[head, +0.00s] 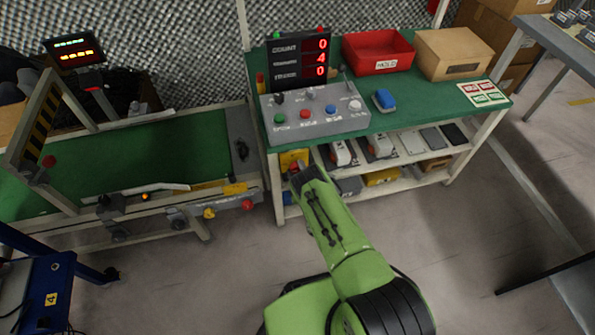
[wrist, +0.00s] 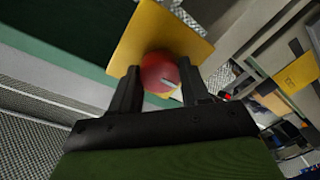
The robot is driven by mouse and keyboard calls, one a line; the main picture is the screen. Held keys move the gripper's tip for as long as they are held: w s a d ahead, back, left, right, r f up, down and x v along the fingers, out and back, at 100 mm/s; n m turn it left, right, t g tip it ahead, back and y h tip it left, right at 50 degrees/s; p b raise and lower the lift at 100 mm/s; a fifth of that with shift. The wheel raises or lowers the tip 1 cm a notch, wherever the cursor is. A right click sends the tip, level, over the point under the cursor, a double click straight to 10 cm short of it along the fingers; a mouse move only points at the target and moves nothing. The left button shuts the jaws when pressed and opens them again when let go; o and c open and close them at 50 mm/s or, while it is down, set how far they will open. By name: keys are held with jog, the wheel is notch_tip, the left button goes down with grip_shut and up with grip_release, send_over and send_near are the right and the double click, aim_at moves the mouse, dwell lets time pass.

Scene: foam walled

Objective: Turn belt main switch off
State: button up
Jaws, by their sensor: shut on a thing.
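The belt main switch shows in the wrist view as a round red knob (wrist: 160,72) with a short pale mark. It sits on a square yellow plate (wrist: 150,30). My gripper (wrist: 158,88) has one dark finger on each side of the knob and is shut on it. In the head view the yellow plate (head: 291,157) is at the left end of the green bench, below its top. My gripper (head: 297,170) is there at the end of my green arm, and the knob is mostly hidden.
The green-topped bench (head: 425,104) carries a grey button box (head: 320,122), a number display (head: 299,59), a red bin (head: 376,52) and a cardboard box (head: 452,54). A green conveyor belt (head: 125,155) runs at left. A blue cart (head: 38,290) stands lower left. Floor is open right of my arm.

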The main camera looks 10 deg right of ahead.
jog(key=shift+m, duration=0.3)
jog(key=m+p, duration=0.1)
jog(key=m, duration=0.2)
jog(key=shift+m, duration=0.4)
jog(key=m, duration=0.2)
jog(key=m+p, duration=0.1)
jog(key=m, duration=0.1)
jog(key=shift+m+t+h, duration=0.3)
jog(key=shift+m, duration=0.1)
jog(key=m, duration=0.5)
jog(key=shift+f+p, duration=0.1)
jog(key=shift+p, duration=0.3)
jog(key=shift+d+m+h, duration=0.1)
jog(key=shift+m+h, duration=0.4)
jog(key=shift+m, duration=1.8)
jog(key=o, duration=1)
jog(key=shift+o, duration=0.2)
